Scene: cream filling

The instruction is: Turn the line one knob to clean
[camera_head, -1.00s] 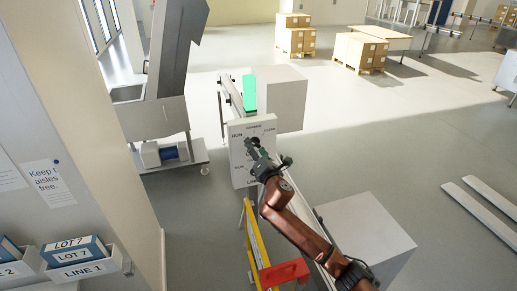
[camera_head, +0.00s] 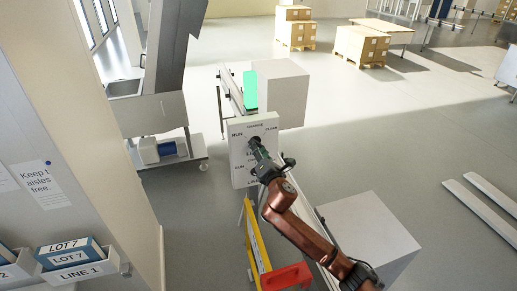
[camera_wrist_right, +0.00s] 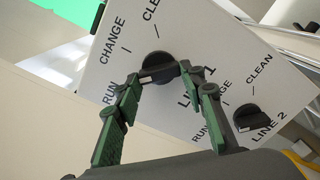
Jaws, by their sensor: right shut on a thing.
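A pale control panel (camera_head: 238,165) stands upright in the middle of the head view. It also fills the right wrist view, with labels RUN, CHANGE and CLEAN around each knob. The black line one knob (camera_wrist_right: 158,66) sits between my right gripper's fingertips (camera_wrist_right: 160,77), which are shut on it from both sides. I cannot tell for sure which label its pointer faces. The black line two knob (camera_wrist_right: 249,117) is apart from the fingers, to the lower right. My left gripper is not in view.
A conveyor with a green item (camera_head: 250,91) and a grey box (camera_head: 282,93) stand behind the panel. A yellow barrier (camera_head: 255,240) and red piece (camera_head: 286,276) are in front. A white box (camera_head: 368,240) is at right.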

